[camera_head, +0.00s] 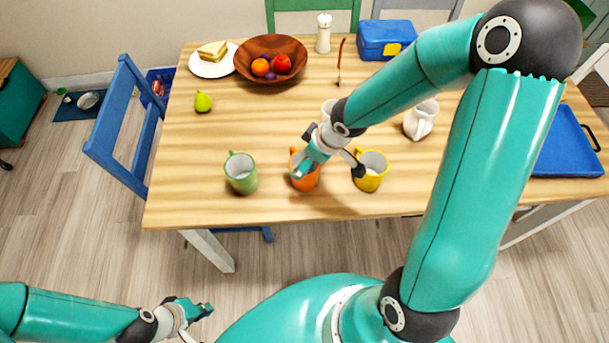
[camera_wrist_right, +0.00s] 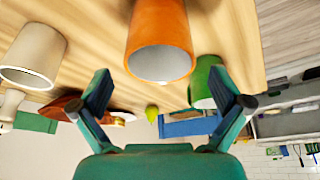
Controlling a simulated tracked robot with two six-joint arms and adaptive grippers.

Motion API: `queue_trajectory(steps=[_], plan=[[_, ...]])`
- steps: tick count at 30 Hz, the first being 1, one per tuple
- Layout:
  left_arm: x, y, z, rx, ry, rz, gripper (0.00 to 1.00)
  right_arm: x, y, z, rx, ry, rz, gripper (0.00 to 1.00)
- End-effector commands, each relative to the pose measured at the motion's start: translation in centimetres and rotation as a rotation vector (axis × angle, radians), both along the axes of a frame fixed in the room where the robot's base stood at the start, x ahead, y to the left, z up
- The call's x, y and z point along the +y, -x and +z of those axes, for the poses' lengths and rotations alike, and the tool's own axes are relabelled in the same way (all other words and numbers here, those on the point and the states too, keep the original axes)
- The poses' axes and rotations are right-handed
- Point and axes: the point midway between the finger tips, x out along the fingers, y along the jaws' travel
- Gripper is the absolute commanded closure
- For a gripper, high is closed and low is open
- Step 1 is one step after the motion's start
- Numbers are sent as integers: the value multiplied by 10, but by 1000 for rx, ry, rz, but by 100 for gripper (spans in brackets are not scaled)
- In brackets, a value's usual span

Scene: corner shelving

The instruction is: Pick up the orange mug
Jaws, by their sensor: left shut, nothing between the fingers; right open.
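The orange mug (camera_head: 311,184) stands upright near the table's front edge, partly hidden by my right gripper (camera_head: 326,172) above it. In the right wrist view the orange mug (camera_wrist_right: 158,28) is at the top centre, its open rim facing the camera. My right gripper (camera_wrist_right: 157,88) is open, one finger to each side and nothing held between them; contact with the mug cannot be told. My left gripper (camera_head: 198,309) is shut and empty, low at the left, in front of and below the table.
A green mug (camera_head: 241,174) stands left of the orange mug and a yellow mug (camera_head: 371,171) close to its right. A white mug (camera_head: 327,106) is behind, partly hidden by my arm. A white pitcher (camera_head: 420,120) stands farther right. The table (camera_head: 185,160) is clear at left.

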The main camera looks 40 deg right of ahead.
Motion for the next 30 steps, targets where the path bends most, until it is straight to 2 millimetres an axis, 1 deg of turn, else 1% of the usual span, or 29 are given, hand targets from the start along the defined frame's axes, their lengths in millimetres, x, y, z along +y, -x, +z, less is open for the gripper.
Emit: queue_trajectory(steps=[1,5,12,15,18,24,25,30], plan=[[0,0,-4,0,0,0,100,1,-2,-4,-1,0,2,0],[0,0,-7,-1,0,0,100,2,-4,-9,-1,-1,2,0],[0,0,-34,-1,0,0,100,3,-8,-44,-1,-1,4,0],[0,0,-41,0,0,0,100,5,-13,-54,-1,0,6,0],[0,0,-43,0,0,0,100,6,-16,-56,-2,0,4,0],[0,0,-41,-1,0,0,100,6,-16,-55,-2,0,4,0],[0,0,-41,-1,0,0,100,6,-16,-55,-2,0,4,2],[0,0,-41,-1,0,0,100,6,-16,-55,-1,-1,4,30]])
